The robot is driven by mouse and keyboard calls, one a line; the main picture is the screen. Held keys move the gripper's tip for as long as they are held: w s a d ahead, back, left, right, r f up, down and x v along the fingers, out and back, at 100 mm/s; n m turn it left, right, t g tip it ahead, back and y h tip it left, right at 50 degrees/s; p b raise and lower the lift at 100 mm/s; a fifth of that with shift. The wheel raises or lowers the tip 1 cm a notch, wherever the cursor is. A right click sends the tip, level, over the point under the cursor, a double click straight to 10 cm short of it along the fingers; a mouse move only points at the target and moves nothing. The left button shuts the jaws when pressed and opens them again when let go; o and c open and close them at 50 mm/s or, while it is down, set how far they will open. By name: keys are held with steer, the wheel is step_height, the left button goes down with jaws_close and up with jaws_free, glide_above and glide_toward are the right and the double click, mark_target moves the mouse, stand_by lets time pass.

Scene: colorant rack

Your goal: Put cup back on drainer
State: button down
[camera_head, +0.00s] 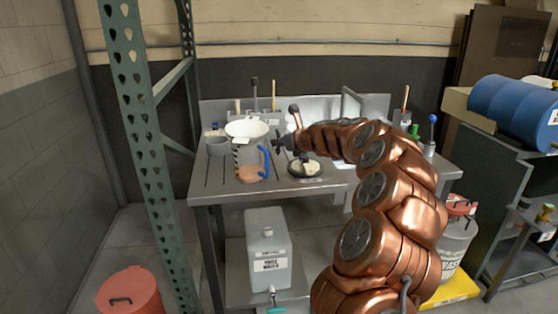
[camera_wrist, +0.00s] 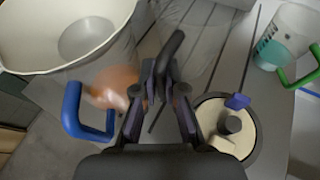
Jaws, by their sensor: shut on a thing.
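My gripper (camera_wrist: 165,90) is over the metal worktop. In the wrist view its fingers are closed around a dark, curved handle (camera_wrist: 171,50). A faint clear body (camera_wrist: 200,45) shows beside this handle and seems to be the cup, but its outline is hard to make out. In the head view my gripper (camera_head: 284,143) is right of the large white bowl, and the held cup cannot be made out there. The worktop (camera_head: 215,188) has dark grooves at its left side; I cannot tell which part is the drainer.
Close left are the white bowl (camera_head: 247,129) and a clear jug with a blue handle (camera_head: 264,163) and orange contents. A green-handled cup (camera_wrist: 288,38) with teal liquid is at right.

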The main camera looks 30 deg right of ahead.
mark_target(279, 155)
steer(key=shift+f+b, duration=0.35)
steer(key=shift+f, duration=2.4)
steer(key=c, duration=1.2)
jaws_free()
steer(key=shift+f, duration=0.1)
steer(key=shift+c, duration=0.2)
steer(key=shift+s+r, duration=0.2)
steer(key=v, duration=1.1)
steer(key=shift+s, duration=0.25)
steer(key=shift+r, duration=0.1)
